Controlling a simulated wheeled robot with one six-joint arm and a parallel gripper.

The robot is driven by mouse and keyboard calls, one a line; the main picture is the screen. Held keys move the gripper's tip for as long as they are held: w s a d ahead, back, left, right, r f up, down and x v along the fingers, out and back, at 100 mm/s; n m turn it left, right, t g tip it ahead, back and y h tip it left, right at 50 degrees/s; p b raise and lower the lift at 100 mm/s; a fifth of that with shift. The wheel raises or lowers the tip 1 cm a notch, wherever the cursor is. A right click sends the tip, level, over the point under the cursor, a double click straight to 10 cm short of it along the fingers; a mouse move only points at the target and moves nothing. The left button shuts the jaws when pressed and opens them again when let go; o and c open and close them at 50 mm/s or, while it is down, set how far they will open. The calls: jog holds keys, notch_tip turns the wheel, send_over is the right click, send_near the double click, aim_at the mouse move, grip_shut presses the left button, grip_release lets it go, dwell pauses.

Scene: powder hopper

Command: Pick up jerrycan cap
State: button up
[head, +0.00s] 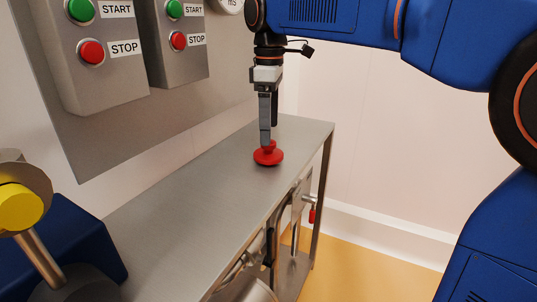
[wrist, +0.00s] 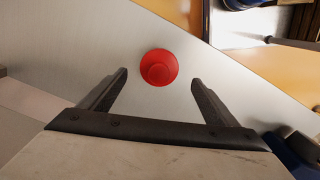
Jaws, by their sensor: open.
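The jerrycan cap (head: 268,155) is red and round with a raised knob, and it sits on the steel table top (head: 200,190) near its far end. In the wrist view the cap (wrist: 159,67) lies a little beyond the fingertips, centred between them. My gripper (head: 266,140) points down right at the cap in the head view, its fingers overlapping the knob. In the wrist view my gripper (wrist: 158,78) is open, with nothing between its fingers touching the cap. Whether the fingertips are level with the knob, I cannot tell.
Two control boxes with green START buttons (head: 82,10) and red STOP buttons (head: 91,52) hang on the wall panel left of the table. A yellow knob (head: 20,206) is at the lower left. The table top around the cap is clear. A red-handled valve (head: 312,214) sits below the table's right edge.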

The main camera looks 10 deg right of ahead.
aim_at(268, 152)
jog(key=shift+f, duration=3.1)
jog(key=c, duration=1)
